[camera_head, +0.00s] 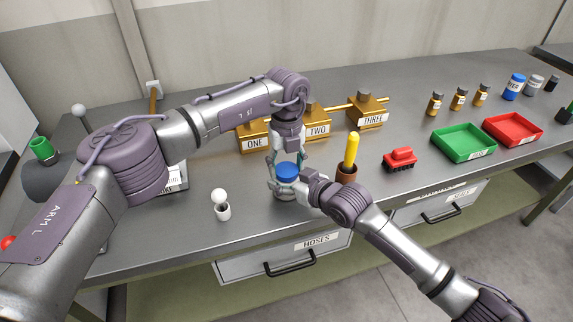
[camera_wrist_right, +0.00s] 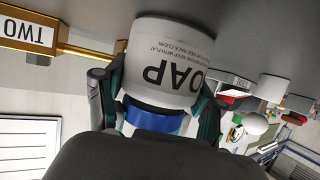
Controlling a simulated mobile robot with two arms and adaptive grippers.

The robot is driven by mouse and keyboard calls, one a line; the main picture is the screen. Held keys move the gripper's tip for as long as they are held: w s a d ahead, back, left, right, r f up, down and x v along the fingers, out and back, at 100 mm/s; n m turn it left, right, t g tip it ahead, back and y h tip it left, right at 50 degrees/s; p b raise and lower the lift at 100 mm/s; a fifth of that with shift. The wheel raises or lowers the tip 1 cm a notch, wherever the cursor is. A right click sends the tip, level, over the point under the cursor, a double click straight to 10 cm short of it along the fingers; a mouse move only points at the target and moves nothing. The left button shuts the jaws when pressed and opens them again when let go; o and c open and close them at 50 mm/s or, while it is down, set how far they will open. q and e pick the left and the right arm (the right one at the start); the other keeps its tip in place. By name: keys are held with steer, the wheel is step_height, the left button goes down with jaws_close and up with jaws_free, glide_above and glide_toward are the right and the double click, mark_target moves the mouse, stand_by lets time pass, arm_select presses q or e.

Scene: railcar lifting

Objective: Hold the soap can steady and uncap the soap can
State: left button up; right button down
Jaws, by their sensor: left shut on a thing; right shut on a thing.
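The soap can (camera_head: 285,194) stands upright on the grey bench, a pale can with its blue cap (camera_head: 287,171) on top. In the right wrist view the can (camera_wrist_right: 168,55) appears upside down with "SOAP" lettering, and the cap (camera_wrist_right: 158,120) is below it. My left gripper (camera_head: 285,167) comes down from above, its fingers shut around the cap. My right gripper (camera_head: 289,187) reaches in from the front right, shut on the can. In the wrist view its fingers (camera_wrist_right: 155,103) flank the can's upper part. The exact finger contacts are partly hidden.
A brown cup with a yellow-handled tool (camera_head: 350,157) and a red brush (camera_head: 400,159) stand to the right. Brass blocks (camera_head: 318,129) are behind. Green (camera_head: 463,142) and red trays (camera_head: 512,130) are farther right.

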mark_target(286, 169)
arm_select(q)
steer(key=shift+r, duration=0.15)
steer(key=shift+r, duration=1)
steer(key=shift+r, duration=2)
arm_select(e)
steer(key=shift+c, duration=0.2)
jaws_free()
steer(key=shift+d, duration=0.1)
